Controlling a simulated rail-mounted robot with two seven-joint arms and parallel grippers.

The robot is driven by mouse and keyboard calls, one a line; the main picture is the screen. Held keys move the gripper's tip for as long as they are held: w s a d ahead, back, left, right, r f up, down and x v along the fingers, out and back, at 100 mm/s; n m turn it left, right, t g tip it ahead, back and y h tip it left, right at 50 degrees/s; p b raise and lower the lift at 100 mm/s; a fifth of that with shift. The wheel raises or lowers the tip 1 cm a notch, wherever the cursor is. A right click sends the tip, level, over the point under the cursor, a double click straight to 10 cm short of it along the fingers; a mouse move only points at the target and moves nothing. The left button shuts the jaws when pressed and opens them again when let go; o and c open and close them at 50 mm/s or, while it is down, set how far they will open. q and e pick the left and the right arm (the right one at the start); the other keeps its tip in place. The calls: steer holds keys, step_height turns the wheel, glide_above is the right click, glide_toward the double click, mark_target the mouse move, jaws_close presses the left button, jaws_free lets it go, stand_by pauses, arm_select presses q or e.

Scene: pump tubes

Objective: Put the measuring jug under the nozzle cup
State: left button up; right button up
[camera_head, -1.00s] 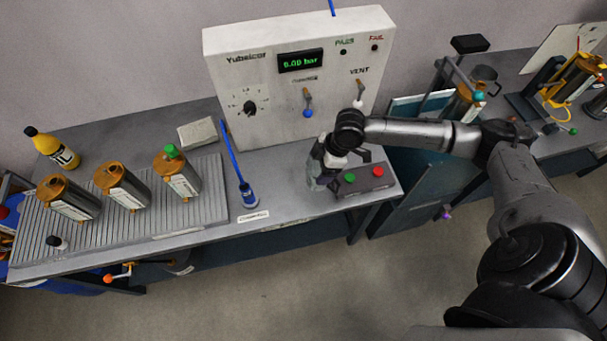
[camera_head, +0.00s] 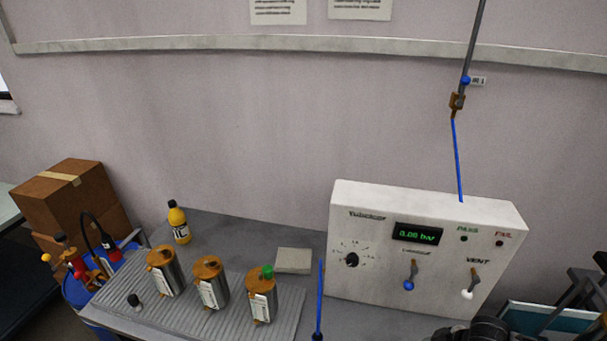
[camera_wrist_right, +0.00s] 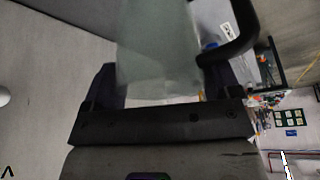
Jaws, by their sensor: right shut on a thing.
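The measuring jug (camera_wrist_right: 155,45) is a pale translucent body in the right wrist view, between the two dark fingers of my right gripper (camera_wrist_right: 160,88), which is shut on it. A black curved piece that looks like its handle (camera_wrist_right: 243,30) is at its right. The head view shows only a dark part of my right arm at the bottom edge; the jug is out of that view. At the far left a blue drum (camera_head: 82,292) carries red and orange fittings and a black hose ending in a dark nozzle (camera_head: 108,242). I cannot clearly make out a nozzle cup there. My left gripper is not in view.
Several metal canisters with orange tops (camera_head: 212,280) stand on a ribbed tray (camera_head: 225,325). A yellow bottle (camera_head: 179,223) is behind them. The white test panel (camera_head: 345,275) stands on the right. Cardboard boxes (camera_head: 70,200) are behind the drum.

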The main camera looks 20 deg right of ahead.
steer(key=m, duration=0.1)
steer(key=s+m+h, duration=0.1)
steer(key=shift+s+d+f+m, duration=0.1)
steer(key=shift+s+d+m, duration=0.2)
steer(key=shift+d+m, duration=0.1)
steer(key=s+f+m+h, duration=0.2)
steer(key=s+m, duration=0.3)
steer(key=a+m, duration=0.2)
steer(key=a, duration=0.4)
steer(key=w+a+r+n, duration=0.4)
steer(key=w+a+r, duration=0.6)
steer(key=a+r, duration=0.15)
steer(key=w+a+r+y, duration=0.1)
steer(key=w+a+r, duration=0.15)
steer(key=r, duration=0.25)
steer(key=w+a+r, duration=0.2)
steer(key=w+r, duration=0.1)
steer(key=r, duration=0.3)
steer(key=s+r+n+y+p, duration=0.2)
steer(key=r+n+p, duration=0.4)
steer(key=r+p, duration=1.4)
steer(key=shift+s+d+p, duration=0.3)
steer(key=shift+s+p, duration=0.2)
steer(key=shift+p, duration=3.95)
